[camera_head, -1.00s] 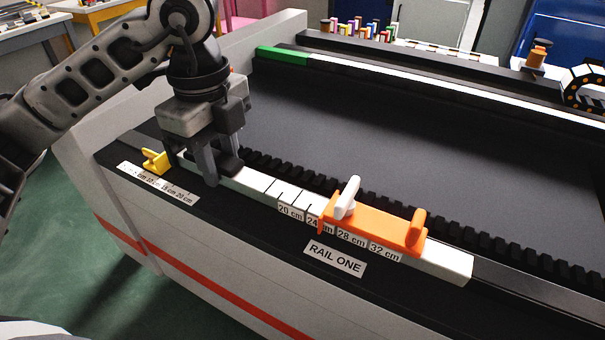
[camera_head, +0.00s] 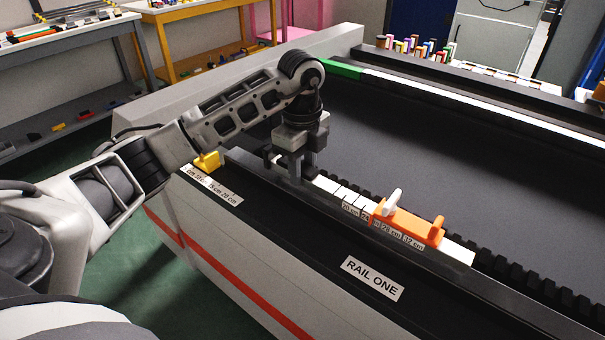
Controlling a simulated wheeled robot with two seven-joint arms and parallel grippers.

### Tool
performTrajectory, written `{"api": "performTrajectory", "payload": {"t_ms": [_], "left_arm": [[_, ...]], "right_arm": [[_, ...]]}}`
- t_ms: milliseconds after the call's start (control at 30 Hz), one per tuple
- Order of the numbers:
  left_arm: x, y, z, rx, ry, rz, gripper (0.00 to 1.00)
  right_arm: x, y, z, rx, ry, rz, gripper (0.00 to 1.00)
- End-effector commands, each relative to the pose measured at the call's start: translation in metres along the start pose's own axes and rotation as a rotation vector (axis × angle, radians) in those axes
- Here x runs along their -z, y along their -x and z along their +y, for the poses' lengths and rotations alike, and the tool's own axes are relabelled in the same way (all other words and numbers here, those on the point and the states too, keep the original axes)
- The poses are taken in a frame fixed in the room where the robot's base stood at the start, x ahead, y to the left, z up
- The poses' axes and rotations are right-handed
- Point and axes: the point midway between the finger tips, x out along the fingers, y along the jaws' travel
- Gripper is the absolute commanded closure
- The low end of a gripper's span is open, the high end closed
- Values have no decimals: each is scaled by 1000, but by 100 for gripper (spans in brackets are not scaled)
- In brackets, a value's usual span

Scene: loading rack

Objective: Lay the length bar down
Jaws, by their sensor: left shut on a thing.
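The length bar (camera_head: 326,184) is a long white bar with black marks and centimetre labels. An orange slider (camera_head: 407,224) with a white lever (camera_head: 392,203) sits on its right part. My left gripper (camera_head: 296,172) points down and is shut on the bar near its left end, hiding part of it. The bar runs along the rail's toothed strip, apart from the yellow stop (camera_head: 207,162). I cannot tell for sure whether it hangs above the rail or touches it. My right gripper is out of view.
The RAIL ONE label (camera_head: 373,278) and a centimetre scale (camera_head: 213,186) lie on the dark front ledge. The wide dark bed (camera_head: 440,150) behind is clear. A far rail with a green end (camera_head: 342,69) and several coloured pieces (camera_head: 416,47) are at the back.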

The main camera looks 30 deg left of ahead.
Motion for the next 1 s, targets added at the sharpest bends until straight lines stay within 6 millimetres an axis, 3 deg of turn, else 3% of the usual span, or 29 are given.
{"api": "performTrajectory", "payload": {"t_ms": [133,333,367,400,433,767,1000], "left_arm": [[0,-18,1,-2,0,2,100],[0,-21,0,1,-1,1,100],[0,-22,1,-2,-1,-1,61],[0,-22,1,-2,-1,-1,50],[0,-22,1,-2,-1,-1,48],[0,-18,1,0,0,-1,48],[0,21,-1,6,-1,0,48]], "right_arm": [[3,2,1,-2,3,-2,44],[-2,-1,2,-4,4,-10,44],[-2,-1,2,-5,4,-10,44],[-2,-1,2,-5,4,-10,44],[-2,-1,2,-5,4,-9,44],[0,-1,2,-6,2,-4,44],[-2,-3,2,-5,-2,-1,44]]}}
